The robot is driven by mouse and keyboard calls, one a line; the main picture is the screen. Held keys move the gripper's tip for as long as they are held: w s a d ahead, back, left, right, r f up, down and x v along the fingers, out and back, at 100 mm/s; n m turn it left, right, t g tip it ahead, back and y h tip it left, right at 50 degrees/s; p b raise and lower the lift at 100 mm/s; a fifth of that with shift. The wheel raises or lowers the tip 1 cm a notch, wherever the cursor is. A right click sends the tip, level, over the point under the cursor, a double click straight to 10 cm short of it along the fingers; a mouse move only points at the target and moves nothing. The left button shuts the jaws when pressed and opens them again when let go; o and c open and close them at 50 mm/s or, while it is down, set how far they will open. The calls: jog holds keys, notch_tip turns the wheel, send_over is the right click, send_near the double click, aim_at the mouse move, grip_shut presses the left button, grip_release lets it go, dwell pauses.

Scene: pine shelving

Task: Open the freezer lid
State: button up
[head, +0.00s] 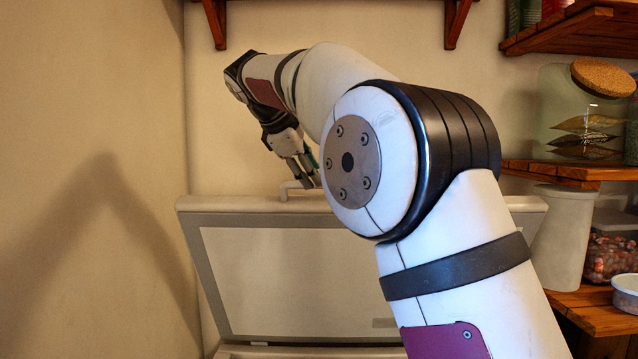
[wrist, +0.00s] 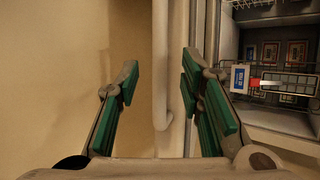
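The freezer lid (head: 290,270) stands raised, nearly upright, in the head view, with its pale inner panel facing me. A white handle (head: 289,187) is at its top edge, and its bar also shows in the wrist view (wrist: 160,75). My gripper (head: 306,181) is at the lid's top edge beside the handle; my arm hides the lid's right part. In the wrist view, the green-padded fingers of my gripper (wrist: 159,72) are apart, with the handle bar between them. I see gaps on both sides of the bar, so it is not clamped.
In the wrist view, the open freezer interior (wrist: 275,120) shows at the right, with a wire basket (wrist: 285,82) and packages. Wooden shelves (head: 560,172) with a cork-lidded jar (head: 560,110) and tubs stand at the right. A bare wall is close at the left.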

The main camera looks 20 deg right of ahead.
jog(key=v, duration=0.5)
jog(key=shift+s+a+r, duration=0.2)
jog(key=shift+r, duration=0.1)
jog(key=shift+s, duration=0.1)
